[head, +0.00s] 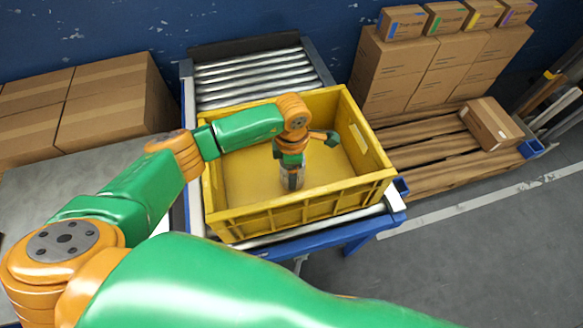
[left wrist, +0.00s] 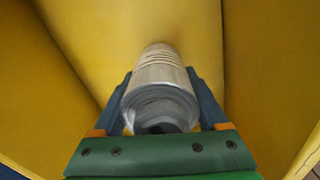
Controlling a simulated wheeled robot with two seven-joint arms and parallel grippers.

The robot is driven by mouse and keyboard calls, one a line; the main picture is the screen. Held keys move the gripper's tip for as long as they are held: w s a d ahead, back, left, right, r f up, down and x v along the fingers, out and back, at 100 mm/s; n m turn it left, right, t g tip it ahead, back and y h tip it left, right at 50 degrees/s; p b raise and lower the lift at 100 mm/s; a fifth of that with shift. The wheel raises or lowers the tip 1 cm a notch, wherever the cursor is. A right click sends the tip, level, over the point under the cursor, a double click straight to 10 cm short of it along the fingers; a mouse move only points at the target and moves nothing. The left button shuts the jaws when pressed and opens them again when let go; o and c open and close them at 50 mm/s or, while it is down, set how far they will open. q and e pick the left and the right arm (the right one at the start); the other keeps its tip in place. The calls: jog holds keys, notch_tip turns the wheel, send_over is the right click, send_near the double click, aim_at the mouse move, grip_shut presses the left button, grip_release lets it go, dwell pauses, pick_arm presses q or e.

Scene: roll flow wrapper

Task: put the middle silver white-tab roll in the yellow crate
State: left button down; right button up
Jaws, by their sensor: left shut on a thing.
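The yellow crate (head: 300,212) stands open on a roller conveyor, and its inside floor looks otherwise empty. My left gripper (head: 291,180) points down inside the crate. It is shut on a silver roll (left wrist: 160,85), which lies between the two fingers in the left wrist view. Yellow crate walls and floor surround the roll there. In the head view the roll is mostly hidden by the gripper, and I cannot tell whether it touches the crate floor. No white tab can be made out. My right gripper is not in view.
The conveyor rollers (head: 250,75) run behind the crate. Large cardboard boxes (head: 115,95) stand at the left. Stacked boxes (head: 430,65) and a single box (head: 488,122) rest on a wooden pallet (head: 440,150) at the right. The crate's walls rise around my left gripper.

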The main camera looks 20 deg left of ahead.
pick_arm(q)
grip_release()
jog(key=shift+r+p, duration=0.35)
jog(key=shift+p, duration=0.1)
jog(key=shift+r+p, duration=0.7)
notch_tip(320, 180, up, 11)
jog(key=shift+d+f+b, duration=0.1)
jog(key=shift+f+b, duration=0.1)
jog(key=shift+b, duration=0.85)
jog(key=shift+r, duration=0.25)
jog(key=shift+r, duration=0.1)
